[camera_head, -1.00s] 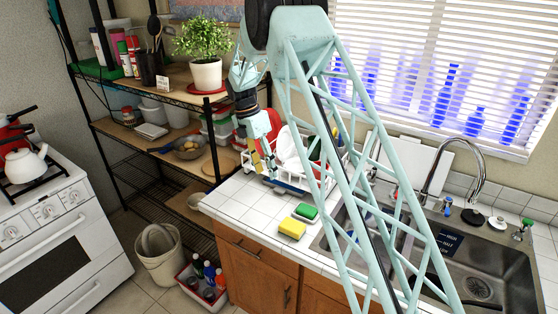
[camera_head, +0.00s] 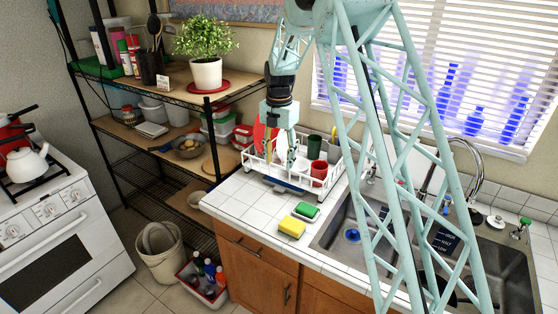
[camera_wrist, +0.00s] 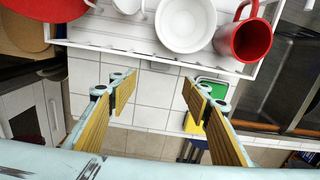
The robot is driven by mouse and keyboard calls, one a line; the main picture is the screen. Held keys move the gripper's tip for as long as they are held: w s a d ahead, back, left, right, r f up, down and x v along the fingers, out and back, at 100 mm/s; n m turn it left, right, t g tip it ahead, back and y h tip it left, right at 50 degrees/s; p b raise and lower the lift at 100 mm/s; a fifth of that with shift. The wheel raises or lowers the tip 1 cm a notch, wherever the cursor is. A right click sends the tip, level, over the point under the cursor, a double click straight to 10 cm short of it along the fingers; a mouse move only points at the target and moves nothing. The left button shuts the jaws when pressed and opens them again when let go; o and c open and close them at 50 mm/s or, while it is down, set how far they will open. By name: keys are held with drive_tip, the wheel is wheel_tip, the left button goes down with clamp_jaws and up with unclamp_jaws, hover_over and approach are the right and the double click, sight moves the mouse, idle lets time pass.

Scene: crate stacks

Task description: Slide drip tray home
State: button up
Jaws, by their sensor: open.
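A white wire dish rack (camera_head: 325,183) stands on the tiled counter, holding dishes and cups. A pale tray edge with a small lip (camera_wrist: 160,67) shows along the rack's near side in the wrist view. In the head view a blue-grey piece (camera_head: 288,187) shows low at the rack's front; I take it for the drip tray, though most of it is hidden.
A red mug (camera_wrist: 243,40) and white bowl (camera_wrist: 186,22) sit in the rack. A green sponge (camera_head: 305,210) and yellow sponge (camera_head: 291,227) lie on the counter to the right of my fingers. The sink (camera_head: 345,240) is further right. A wire shelf (camera_head: 180,150) stands left.

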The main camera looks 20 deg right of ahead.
sight(279, 189)
drive_tip(key=shift+f, duration=0.15)
drive_tip(key=shift+f, duration=6.8)
drive_tip(key=shift+c, duration=0.5)
drive_tip(key=c, duration=0.8)
drive_tip(key=o, duration=0.9)
drive_tip(key=shift+r, duration=0.15)
wheel_tip(279, 189, up, 12)
